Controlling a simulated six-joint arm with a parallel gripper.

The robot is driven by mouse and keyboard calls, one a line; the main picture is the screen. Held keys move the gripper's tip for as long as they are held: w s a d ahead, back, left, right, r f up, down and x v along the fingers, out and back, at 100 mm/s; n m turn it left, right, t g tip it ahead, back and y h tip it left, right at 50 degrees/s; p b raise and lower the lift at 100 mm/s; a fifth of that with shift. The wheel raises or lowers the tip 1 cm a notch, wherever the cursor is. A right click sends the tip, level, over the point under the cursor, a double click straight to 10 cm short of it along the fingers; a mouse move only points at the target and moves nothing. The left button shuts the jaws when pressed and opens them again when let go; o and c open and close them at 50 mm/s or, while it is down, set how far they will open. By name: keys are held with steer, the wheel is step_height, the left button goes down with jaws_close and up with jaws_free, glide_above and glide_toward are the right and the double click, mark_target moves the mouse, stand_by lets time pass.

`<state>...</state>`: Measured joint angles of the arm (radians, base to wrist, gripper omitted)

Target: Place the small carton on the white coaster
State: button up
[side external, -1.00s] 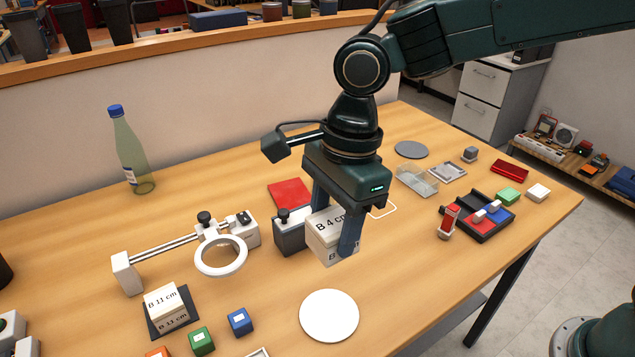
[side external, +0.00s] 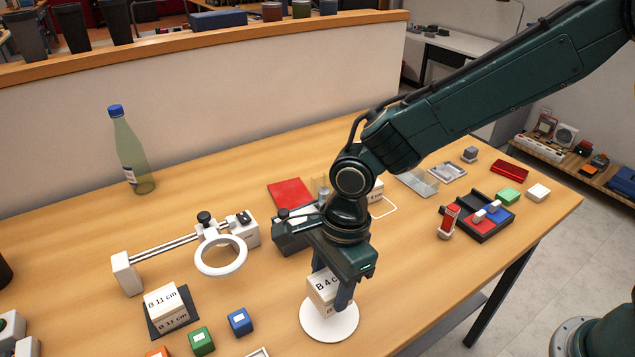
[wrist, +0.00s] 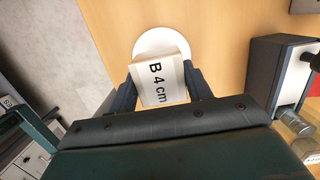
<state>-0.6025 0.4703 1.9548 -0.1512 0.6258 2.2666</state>
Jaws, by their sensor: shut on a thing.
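The small carton (side external: 321,290) is a white and cream box marked "B 4 cm". My gripper (side external: 331,292) is shut on it, with one finger on each side. In the wrist view the carton (wrist: 161,84) sits between the two fingers (wrist: 160,92), its lettered top facing the camera. The white coaster (side external: 313,324) is a flat round disc on the table. The carton is over the coaster, and the coaster's rim shows around its lower part; I cannot tell whether they touch. In the wrist view the coaster (wrist: 150,39) shows beyond the carton.
A dark device (side external: 291,238) stands just behind my gripper. A blue cube (side external: 240,321), a green cube (side external: 202,341) and a carton marked "B 11 cm" (side external: 165,302) are to the left. A white ring stand (side external: 220,256) is further back. The table right of the coaster is clear.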

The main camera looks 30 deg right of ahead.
mark_target(330, 298)
steer(key=shift+f, duration=2.1)
steer(key=shift+f, duration=0.15)
steer(key=o, duration=1)
steer(key=r, duration=0.4)
steer(key=d+r, duration=0.1)
steer(key=r, duration=0.7)
steer(key=shift+d+r, duration=0.1)
steer(key=shift+d, duration=0.3)
